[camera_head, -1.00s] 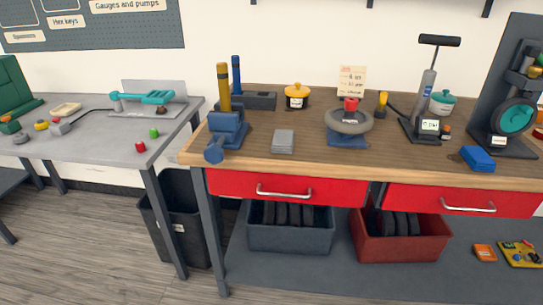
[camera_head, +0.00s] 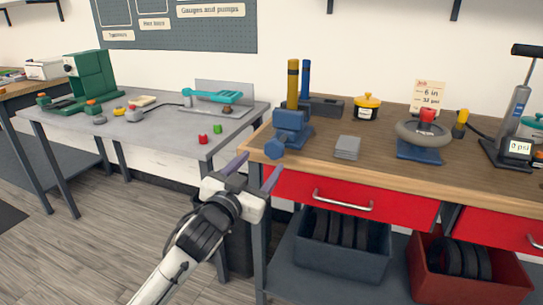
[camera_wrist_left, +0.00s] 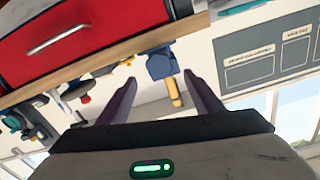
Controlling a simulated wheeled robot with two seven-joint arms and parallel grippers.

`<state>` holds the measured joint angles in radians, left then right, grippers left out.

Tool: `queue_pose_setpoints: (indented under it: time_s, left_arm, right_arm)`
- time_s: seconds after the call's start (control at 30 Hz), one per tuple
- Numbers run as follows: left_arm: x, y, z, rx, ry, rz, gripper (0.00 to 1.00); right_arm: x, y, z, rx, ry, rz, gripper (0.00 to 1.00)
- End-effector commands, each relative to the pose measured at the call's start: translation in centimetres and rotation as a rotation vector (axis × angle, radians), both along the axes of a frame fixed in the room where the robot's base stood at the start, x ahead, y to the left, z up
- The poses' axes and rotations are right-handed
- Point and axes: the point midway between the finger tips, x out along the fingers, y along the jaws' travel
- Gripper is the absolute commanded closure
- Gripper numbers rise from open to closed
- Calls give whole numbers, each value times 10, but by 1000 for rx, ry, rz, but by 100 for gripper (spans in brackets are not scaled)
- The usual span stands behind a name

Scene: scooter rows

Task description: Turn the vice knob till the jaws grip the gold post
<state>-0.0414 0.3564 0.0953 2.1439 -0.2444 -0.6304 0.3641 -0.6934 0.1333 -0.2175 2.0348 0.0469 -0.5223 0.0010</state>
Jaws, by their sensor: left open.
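The blue vice (camera_head: 291,126) stands near the left front corner of the wooden bench, with its knob (camera_head: 275,149) facing the front edge. The gold post (camera_head: 293,82) stands upright at the vice; whether the jaws touch it is too small to tell. My left gripper (camera_head: 257,168) is open and empty, just in front of the bench's left corner and below the knob, apart from it. In the left wrist view, the vice (camera_wrist_left: 160,65) and the gold post (camera_wrist_left: 174,92) appear between the two fingers, some distance off. My right gripper is not in view.
A blue post (camera_head: 305,78) stands in a dark block behind the vice. A red drawer (camera_head: 330,187) is under the bench top. A grey table (camera_head: 150,133) adjoins on the left.

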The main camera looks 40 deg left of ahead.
Motion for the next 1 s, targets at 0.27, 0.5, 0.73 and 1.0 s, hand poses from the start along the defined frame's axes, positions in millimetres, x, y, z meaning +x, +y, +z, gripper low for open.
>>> queue_pose_setpoints:
  time_s: [0.27, 0.5, 0.73, 1.0]
  left_arm:
    - [51, 12, 0, -1, -1, -1, 40]
    - [72, 16, -1, 1, 2, -3, 40]
    - [74, 17, -1, 0, 2, -3, 40]
    - [74, 17, -1, -1, 2, -3, 74]
  right_arm:
    - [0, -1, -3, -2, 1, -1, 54]
    - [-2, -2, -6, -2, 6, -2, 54]
    - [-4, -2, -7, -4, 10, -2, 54]
    - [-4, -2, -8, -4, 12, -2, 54]
